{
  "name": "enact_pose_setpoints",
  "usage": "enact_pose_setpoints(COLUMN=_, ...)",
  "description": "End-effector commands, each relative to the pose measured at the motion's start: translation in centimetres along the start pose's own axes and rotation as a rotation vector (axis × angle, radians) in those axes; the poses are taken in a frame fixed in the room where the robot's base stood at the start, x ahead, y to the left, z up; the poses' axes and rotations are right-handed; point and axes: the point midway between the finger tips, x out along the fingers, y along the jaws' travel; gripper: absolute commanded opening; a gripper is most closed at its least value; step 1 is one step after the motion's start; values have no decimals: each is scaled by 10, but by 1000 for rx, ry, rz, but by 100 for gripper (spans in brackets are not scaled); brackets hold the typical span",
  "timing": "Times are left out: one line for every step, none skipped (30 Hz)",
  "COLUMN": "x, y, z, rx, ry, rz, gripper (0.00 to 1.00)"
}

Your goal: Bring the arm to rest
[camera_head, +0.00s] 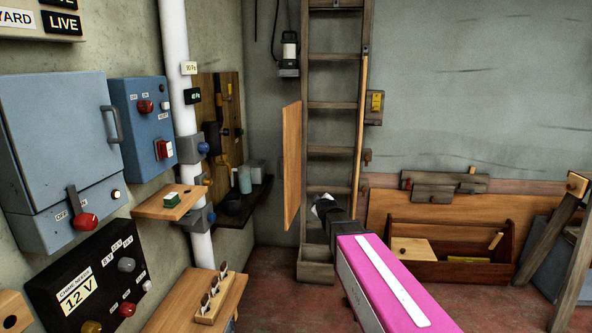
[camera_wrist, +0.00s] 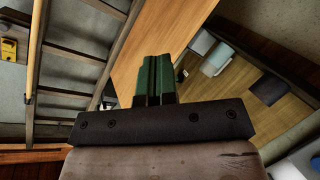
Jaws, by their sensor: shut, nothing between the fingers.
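My arm (camera_head: 385,285), magenta with a white stripe, reaches forward from the bottom of the head view. My gripper (camera_head: 324,207) is at its far end, in front of the foot of the ladder, small and dark there. In the wrist view my gripper (camera_wrist: 157,62) shows two green fingers side by side, shut with nothing between them. A wooden panel (camera_head: 291,165) stands just left of and above the gripper in the head view. The panel (camera_wrist: 150,35) lies behind the fingertips in the wrist view; I cannot tell the gap.
A ladder (camera_head: 334,145) stands at the back wall. A small shelf (camera_head: 168,202), a white pipe (camera_head: 178,90) and switch boxes (camera_head: 60,140) line the left wall. A wooden tool tray (camera_head: 450,262) lies at the back right. Some red floor (camera_head: 275,300) is clear.

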Motion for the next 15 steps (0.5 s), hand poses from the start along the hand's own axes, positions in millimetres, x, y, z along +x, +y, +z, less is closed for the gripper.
enact_pose_setpoints(x=-17, y=-15, z=30, rx=67, ry=-88, rz=-61, gripper=0)
enact_pose_setpoints(x=-24, y=-24, z=46, rx=109, ry=-142, rz=-96, gripper=0)
enact_pose_setpoints(x=-35, y=-35, z=66, rx=165, ry=-216, rz=-139, gripper=0)
enact_pose_setpoints(x=-44, y=-44, z=81, rx=207, ry=-272, rz=-170, gripper=0)
enact_pose_setpoints(x=-54, y=-53, z=95, rx=249, ry=-329, rz=-200, gripper=0)
enact_pose_setpoints(x=-68, y=-64, z=114, rx=306, ry=-408, rz=-237, gripper=0)
enact_pose_setpoints(x=-79, y=-72, z=127, rx=348, ry=-467, rz=-262, gripper=0)
enact_pose_setpoints(x=-91, y=-80, z=140, rx=388, ry=-528, rz=-286, gripper=0)
enact_pose_setpoints(x=-108, y=-92, z=157, rx=442, ry=-611, rz=-315, gripper=0)
enact_pose_setpoints(x=-121, y=-99, z=168, rx=481, ry=-672, rz=-334, gripper=0)
enact_pose_setpoints(x=-134, y=-106, z=178, rx=517, ry=-733, rz=-352, gripper=0)
enact_pose_setpoints(x=-151, y=-115, z=191, rx=563, ry=-811, rz=-372, gripper=0)
enact_pose_setpoints(x=-164, y=-121, z=199, rx=595, ry=-867, rz=-385, gripper=0)
enact_pose_setpoints(x=-175, y=-126, z=206, rx=624, ry=-918, rz=-395, gripper=0)
enact_pose_setpoints(x=-189, y=-133, z=214, rx=657, ry=-982, rz=-407, gripper=0)
